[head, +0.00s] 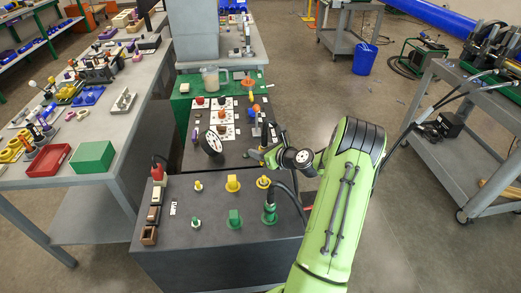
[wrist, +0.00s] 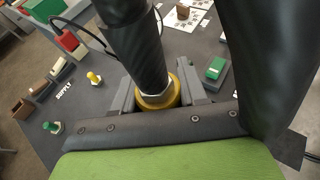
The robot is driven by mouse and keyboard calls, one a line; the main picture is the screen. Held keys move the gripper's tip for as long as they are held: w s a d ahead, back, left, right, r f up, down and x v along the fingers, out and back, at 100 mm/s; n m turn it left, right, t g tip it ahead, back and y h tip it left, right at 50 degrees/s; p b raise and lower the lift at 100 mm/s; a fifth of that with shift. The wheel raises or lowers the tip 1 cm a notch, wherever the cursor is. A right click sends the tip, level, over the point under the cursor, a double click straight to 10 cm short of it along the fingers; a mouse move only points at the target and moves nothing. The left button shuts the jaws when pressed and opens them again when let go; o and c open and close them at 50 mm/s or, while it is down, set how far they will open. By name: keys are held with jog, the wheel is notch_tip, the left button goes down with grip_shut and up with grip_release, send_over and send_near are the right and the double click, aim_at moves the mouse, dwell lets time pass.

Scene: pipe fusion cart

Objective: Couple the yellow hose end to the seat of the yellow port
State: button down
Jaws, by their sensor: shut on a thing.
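In the wrist view my gripper (wrist: 158,92) is shut on the yellow hose end (wrist: 158,101), a yellow collar below a thick black ribbed hose (wrist: 135,45). In the head view my gripper is at the end of the green arm, above the back of the dark cart, and the hose end is not clear there. A large yellow fitting (head: 233,183) stands on the cart top, with smaller yellow fittings on its left (head: 198,186) and right (head: 263,182). The small left one also shows in the wrist view (wrist: 94,77). I cannot tell whether the hose end touches a seat.
Green fittings (head: 235,219) and a green hose coupling (head: 269,213) stand nearer the cart's front. A red coupling (head: 158,172) and small boxes (head: 149,235) line the left edge. A round dial (head: 210,142) stands behind. The front of the cart top is bare.

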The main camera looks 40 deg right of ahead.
jog(key=shift+d, duration=0.1)
jog(key=shift+f+b, duration=1.65)
jog(key=shift+f, duration=1.1)
jog(key=shift+f+b, duration=0.85)
jog(key=shift+f, duration=1.25)
jog(key=c, duration=0.5)
grip_release()
jog(key=shift+s, duration=0.1)
jog(key=p+v, duration=0.2)
jog(key=v, duration=1.3)
jog(key=shift+s+r, duration=0.15)
jog(key=shift+s, duration=0.1)
